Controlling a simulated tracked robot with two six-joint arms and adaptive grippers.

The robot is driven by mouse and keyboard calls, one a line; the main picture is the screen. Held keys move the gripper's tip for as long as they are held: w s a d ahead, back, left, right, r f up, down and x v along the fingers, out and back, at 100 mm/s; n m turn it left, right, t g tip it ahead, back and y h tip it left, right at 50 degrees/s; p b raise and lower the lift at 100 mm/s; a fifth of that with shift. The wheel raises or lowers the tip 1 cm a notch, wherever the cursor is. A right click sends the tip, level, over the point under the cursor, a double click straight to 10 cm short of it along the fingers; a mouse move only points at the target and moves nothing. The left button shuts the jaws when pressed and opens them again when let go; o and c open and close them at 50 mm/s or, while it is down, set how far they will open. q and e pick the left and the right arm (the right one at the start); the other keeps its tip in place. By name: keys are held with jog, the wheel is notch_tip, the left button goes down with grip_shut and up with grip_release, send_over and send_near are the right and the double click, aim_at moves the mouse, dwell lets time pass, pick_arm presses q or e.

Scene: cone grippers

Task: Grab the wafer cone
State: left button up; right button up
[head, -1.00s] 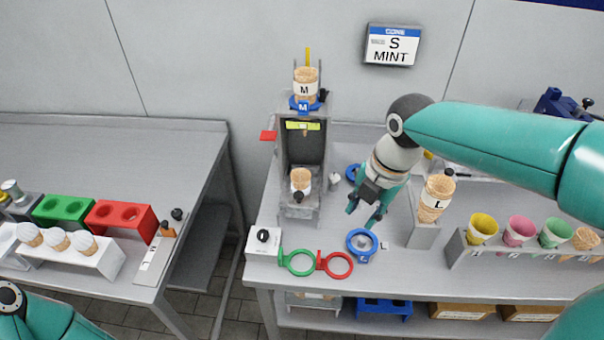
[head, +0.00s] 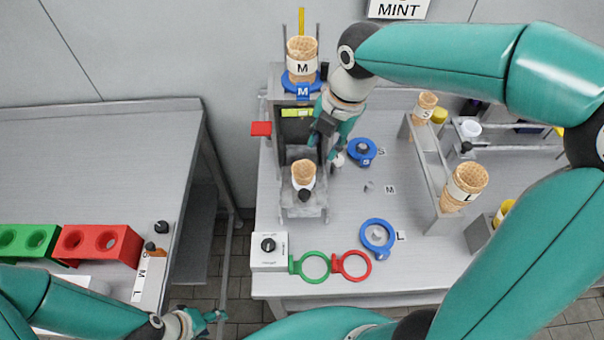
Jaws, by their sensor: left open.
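Several wafer cones are in view. One cone (head: 303,171) stands upright in the lower bay of the grey dispenser, with a white band and a dark knob in front. Cones with an M band (head: 302,50) stand on top of the dispenser in a blue ring (head: 302,91). A cone with an L band (head: 466,184) and a smaller cone (head: 426,103) stand in a grey rack at the right. My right gripper (head: 323,148) is open and empty at the dispenser's right side, above and right of the bay cone. My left gripper (head: 212,321) is open, low, beside the left table.
Blue rings (head: 378,236) lie on the right table. Green (head: 316,266) and red (head: 351,265) rings stick out at its front beside a white knob box (head: 269,251). Red (head: 100,246) and green holders stand on the left table. A floor gap separates the tables.

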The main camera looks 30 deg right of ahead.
jog(key=b, duration=0.1)
send_near(303, 184)
jog(key=d+f, duration=0.1)
jog(key=d, duration=0.1)
jog(key=b+x, duration=0.1)
jog(key=x, duration=0.1)
jog(key=b+x, duration=0.4)
jog(key=shift+w+f, duration=0.3)
jog(key=shift+w, duration=0.05)
jog(key=shift+s+r, duration=0.1)
grip_shut()
